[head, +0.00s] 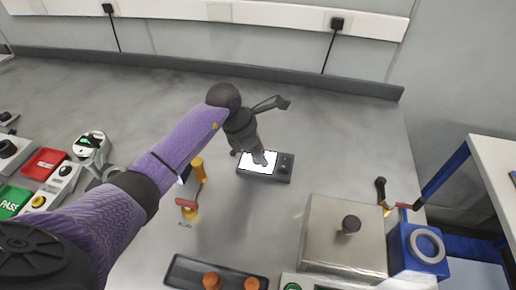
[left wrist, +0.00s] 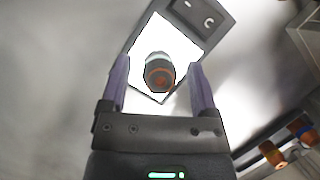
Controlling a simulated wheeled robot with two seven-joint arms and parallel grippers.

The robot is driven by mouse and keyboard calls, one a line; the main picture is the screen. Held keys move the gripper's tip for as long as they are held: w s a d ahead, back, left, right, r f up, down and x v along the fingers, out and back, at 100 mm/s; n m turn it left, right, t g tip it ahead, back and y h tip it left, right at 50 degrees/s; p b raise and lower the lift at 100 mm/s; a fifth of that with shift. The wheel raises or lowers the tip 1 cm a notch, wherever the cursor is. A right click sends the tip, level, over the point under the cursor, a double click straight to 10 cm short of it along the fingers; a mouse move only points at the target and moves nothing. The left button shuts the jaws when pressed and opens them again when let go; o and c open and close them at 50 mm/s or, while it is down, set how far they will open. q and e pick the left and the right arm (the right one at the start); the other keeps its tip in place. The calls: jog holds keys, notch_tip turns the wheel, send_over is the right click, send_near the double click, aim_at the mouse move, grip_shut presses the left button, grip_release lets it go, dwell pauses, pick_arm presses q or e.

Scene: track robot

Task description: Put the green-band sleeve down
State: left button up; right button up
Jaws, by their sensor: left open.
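The green-band sleeve (left wrist: 159,72) is a short orange-brown cylinder with a pale green band, seen nearly end-on in the left wrist view. It appears to stand on the bright white square (left wrist: 150,43) of a dark flat device. In the head view the white square (head: 246,165) and the dark device (head: 282,178) lie mid-table, and my gripper mostly hides the sleeve. My left gripper (left wrist: 159,68) is open, its purple fingers on either side of the sleeve, with visible gaps. It also shows above the device in the head view (head: 262,156). My right gripper is not in view.
A dark tray (head: 183,271) with orange-topped pieces is at the front. A metal box (head: 330,262) and a blue block with a white ring (head: 425,245) stand at right. The back of the table is clear.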

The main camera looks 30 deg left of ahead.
pick_arm(q)
jog(key=p+v, duration=0.3)
jog(key=v, duration=0.8)
jog(key=shift+r, duration=0.4)
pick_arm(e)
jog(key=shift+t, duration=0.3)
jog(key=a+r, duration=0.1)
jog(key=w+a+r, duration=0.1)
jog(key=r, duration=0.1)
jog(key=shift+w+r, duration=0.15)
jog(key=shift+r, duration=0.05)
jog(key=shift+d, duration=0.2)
